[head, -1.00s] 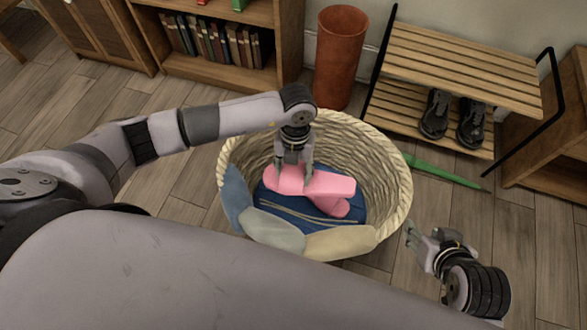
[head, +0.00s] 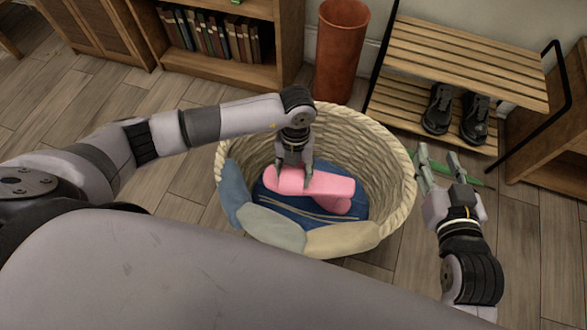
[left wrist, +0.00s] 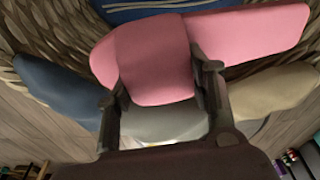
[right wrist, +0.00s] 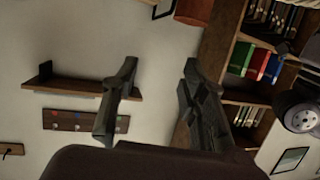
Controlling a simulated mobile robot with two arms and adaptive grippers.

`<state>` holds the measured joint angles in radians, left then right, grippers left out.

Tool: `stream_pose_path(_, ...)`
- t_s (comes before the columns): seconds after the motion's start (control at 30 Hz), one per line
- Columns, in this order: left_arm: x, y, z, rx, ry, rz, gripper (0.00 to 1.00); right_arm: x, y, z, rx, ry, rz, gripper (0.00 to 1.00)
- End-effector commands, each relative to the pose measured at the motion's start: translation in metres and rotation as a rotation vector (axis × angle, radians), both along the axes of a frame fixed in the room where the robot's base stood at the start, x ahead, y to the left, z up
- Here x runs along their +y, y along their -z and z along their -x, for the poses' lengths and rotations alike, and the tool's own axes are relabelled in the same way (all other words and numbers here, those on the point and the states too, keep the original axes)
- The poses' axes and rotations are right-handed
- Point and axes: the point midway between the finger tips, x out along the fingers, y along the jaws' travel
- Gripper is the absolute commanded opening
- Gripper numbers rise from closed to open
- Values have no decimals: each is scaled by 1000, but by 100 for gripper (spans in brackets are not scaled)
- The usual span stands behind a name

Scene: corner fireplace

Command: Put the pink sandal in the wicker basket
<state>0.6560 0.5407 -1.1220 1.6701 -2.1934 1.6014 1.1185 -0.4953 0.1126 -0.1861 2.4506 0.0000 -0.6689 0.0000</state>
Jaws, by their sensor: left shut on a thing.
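The pink sandal (head: 330,188) is inside the wicker basket (head: 390,165), above its blue bottom. My left gripper (head: 293,182) reaches down into the basket and is shut on the sandal. In the left wrist view the sandal (left wrist: 250,35) lies between the two fingers (left wrist: 158,85). I cannot tell whether the sandal touches the basket's bottom. My right gripper (head: 437,158) is open and empty, just right of the basket's rim. Its fingers (right wrist: 152,95) also show apart in the right wrist view.
A slatted shoe rack (head: 465,65) with black shoes (head: 457,112) stands at the back right. A terracotta bin (head: 340,50) stands behind the basket, with a bookshelf (head: 230,70) to its left. A green object (head: 478,182) lies on the floor behind my right gripper.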

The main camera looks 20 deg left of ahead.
Motion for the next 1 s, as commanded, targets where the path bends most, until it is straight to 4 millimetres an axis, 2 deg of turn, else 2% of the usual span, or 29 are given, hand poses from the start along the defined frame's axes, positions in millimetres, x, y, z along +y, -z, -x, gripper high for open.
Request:
stream_pose_path(0.3,0,16,0,0,0,0,18,10,-41,-12,-229,-15,-57,40)
stream_pose_path(0.6,0,27,0,0,0,0,18,15,-75,-14,-407,-26,-103,40)
stream_pose_path(0.8,0,30,0,0,0,0,18,16,-85,-13,-456,-28,-115,40)
stream_pose_path(1.0,0,30,0,0,1,0,18,16,-86,-13,-462,-29,-118,40)
